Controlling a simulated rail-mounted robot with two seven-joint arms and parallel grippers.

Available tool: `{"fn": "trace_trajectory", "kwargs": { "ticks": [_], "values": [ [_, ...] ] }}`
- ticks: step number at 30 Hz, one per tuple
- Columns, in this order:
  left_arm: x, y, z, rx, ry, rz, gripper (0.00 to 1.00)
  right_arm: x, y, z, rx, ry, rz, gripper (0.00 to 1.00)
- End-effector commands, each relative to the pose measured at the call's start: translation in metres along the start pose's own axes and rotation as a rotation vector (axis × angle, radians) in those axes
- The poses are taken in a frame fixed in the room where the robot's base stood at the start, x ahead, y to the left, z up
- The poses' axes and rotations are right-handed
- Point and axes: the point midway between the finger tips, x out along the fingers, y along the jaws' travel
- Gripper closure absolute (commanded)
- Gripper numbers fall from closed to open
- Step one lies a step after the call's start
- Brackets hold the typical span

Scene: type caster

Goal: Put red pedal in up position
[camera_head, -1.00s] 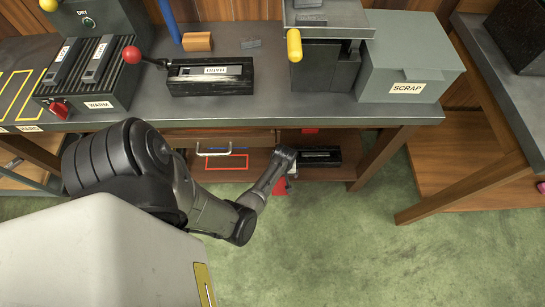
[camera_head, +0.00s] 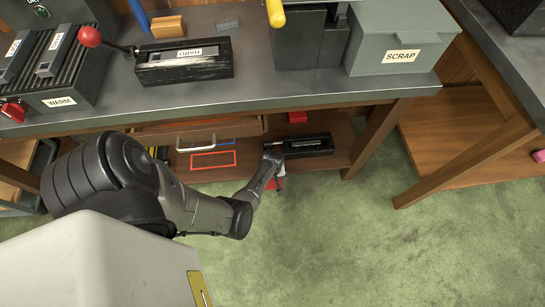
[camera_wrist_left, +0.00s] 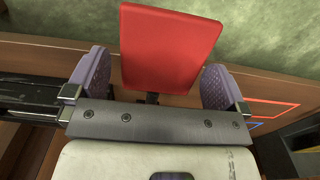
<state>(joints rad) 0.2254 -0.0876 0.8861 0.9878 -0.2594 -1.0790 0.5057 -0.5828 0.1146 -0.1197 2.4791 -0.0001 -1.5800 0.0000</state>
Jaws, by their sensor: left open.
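The red pedal (camera_wrist_left: 170,48) is a flat red plate on a dark stem in the left wrist view. In the head view only a little red of the pedal (camera_head: 281,183) shows under the bench, by the lower shelf's front edge. My left gripper (camera_wrist_left: 156,65) is open, with one purple finger on each side of the pedal. Gaps show between the fingers and the pedal's sides, so it is not gripped. In the head view my left gripper (camera_head: 276,172) is small and partly covers the pedal. My right gripper is in neither view.
The bench top (camera_head: 260,92) overhangs the lower shelf (camera_head: 225,175). A black mould (camera_head: 308,146) lies on the shelf right of my gripper. Green floor in front is clear.

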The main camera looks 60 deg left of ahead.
Motion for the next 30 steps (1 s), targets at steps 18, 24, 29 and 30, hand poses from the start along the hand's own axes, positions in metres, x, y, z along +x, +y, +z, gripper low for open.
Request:
{"fn": "trace_trajectory", "kwargs": {
  "ticks": [18,24,29,30],
  "values": [
    [0.0051,-0.0004,0.0,0.0,0.0,-0.001,0.17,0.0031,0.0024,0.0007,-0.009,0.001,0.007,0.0],
    [0.0051,-0.0003,0.0001,0.0,0.0,-0.001,0.36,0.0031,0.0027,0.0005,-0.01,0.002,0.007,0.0],
    [0.0051,-0.0003,0.0002,0.0,0.0,-0.001,0.52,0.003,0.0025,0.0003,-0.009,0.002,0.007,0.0],
    [0.0051,-0.0003,0.0002,0.0,0.0,-0.001,0.56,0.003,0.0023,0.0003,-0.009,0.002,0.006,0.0]
  ]
}}
